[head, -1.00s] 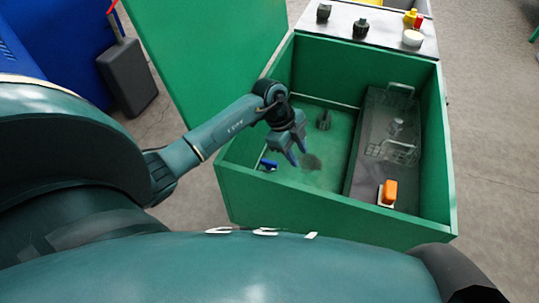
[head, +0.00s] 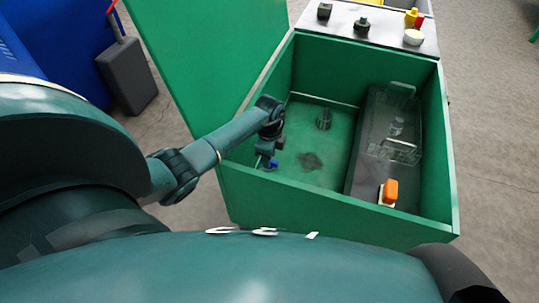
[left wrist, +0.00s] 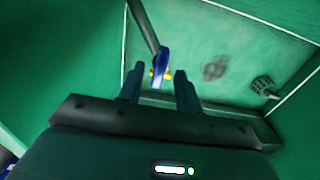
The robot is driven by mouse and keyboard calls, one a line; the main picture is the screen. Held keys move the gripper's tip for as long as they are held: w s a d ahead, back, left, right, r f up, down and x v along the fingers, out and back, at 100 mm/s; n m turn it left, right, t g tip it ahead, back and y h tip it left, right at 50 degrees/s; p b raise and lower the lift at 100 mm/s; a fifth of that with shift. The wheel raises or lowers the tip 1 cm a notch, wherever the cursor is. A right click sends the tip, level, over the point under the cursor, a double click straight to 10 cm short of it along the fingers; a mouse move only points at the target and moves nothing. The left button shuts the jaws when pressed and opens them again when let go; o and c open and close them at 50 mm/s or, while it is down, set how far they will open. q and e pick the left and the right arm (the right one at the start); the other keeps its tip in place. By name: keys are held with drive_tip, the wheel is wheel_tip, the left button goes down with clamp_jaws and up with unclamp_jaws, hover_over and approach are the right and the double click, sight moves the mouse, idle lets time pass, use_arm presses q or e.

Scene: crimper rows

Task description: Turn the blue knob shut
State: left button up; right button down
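The blue knob (left wrist: 161,60) shows in the left wrist view as a blue handle with a bit of yellow, at the end of a dark pipe (left wrist: 142,25). In the head view a small blue part of it (head: 272,164) shows low inside the green box, near its left wall. My left gripper (left wrist: 157,84) is open, its two fingers apart. The knob appears just beyond and between the fingertips. I cannot tell whether they touch it. In the head view my left gripper (head: 266,157) hides much of the knob. My right gripper is not in view.
The green box (head: 330,218) has walls around the work area and an open green door (head: 215,60) at left. Inside are a drain-like fitting (head: 324,119), a dark raised section with wire racks (head: 393,150) and an orange switch (head: 390,191). The floor between is clear.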

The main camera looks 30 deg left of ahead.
use_arm(q)
drive_tip(key=shift+f, duration=0.6)
clamp_jaws()
